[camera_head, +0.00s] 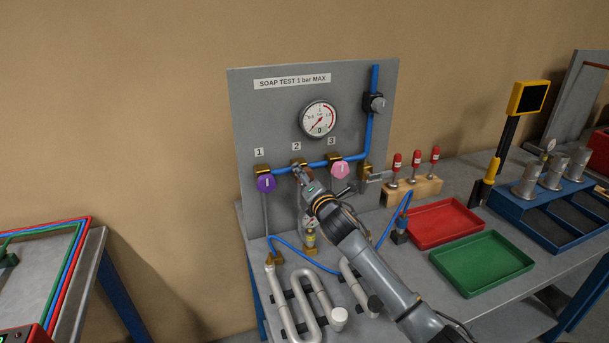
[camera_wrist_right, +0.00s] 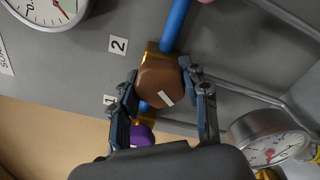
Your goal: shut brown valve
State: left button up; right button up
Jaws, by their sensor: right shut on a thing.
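The brown valve knob (camera_wrist_right: 160,83) sits on the blue pipe beside the label 2 in the right wrist view. Its white mark lies at a steep slant across the pipe's line. My right gripper (camera_wrist_right: 160,74) is shut on it, with one finger on each side. In the head view my right gripper (camera_head: 303,178) reaches the panel under label 2 and hides the brown knob. Only the brass valve body (camera_head: 298,161) shows there. My left gripper is out of view.
A purple knob (camera_head: 266,183) is left of the gripper and a pink knob (camera_head: 340,169) right of it, on the same pipe. A pressure gauge (camera_head: 319,119) is above. A small lower gauge (camera_wrist_right: 265,140) hangs near the fingers. Red (camera_head: 478,209) and green (camera_head: 436,254) trays lie right.

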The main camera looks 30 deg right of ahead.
jog(key=m, duration=0.3)
jog(key=shift+r+m, duration=0.1)
jog(key=shift+m, duration=0.3)
jog(key=m+p, duration=0.1)
jog(key=m, duration=0.3)
jog(key=shift+m, duration=0.3)
jog(key=m, duration=0.4)
jog(key=shift+p, duration=0.4)
jog(key=m, duration=0.4)
jog(key=shift+p, duration=0.3)
jog(key=m+p, duration=0.1)
jog(key=m, duration=0.5)
jog(key=m+p, duration=0.1)
jog(key=m, duration=0.5)
jog(key=shift+m, duration=0.3)
jog(key=o, duration=1.2)
jog(key=shift+c, duration=0.2)
